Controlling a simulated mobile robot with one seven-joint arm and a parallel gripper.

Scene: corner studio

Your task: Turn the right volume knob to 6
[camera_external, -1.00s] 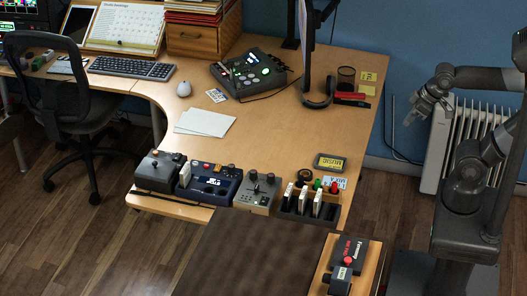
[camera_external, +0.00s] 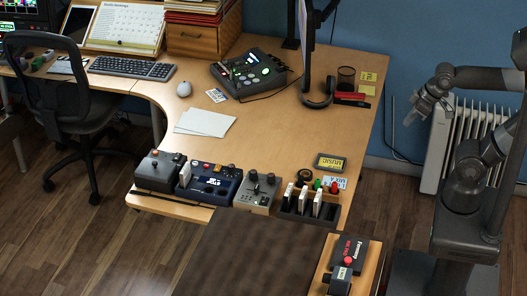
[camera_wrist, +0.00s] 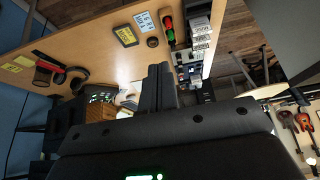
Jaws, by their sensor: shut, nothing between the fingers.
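Several small devices stand along the front edge of the desk. A grey box (camera_external: 257,192) has two dark knobs on top, a left one (camera_external: 252,175) and a right one (camera_external: 270,178). Their marks and settings are too small to read, and I cannot tell if one is the volume knob. My gripper (camera_external: 410,119) is off the desk's right side, in front of the radiator, well apart from the devices. In the wrist view my gripper (camera_wrist: 159,70) is shut and empty, its fingers together. The device row is small and partly hidden behind them there.
A blue console (camera_external: 209,185) and a dark joystick box (camera_external: 160,172) stand left of the grey box. A black rack (camera_external: 300,213) with white cartridges is to its right. A lit mixer-like device (camera_external: 248,74) sits farther back. The wooden desk (camera_external: 275,130) between is mostly clear.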

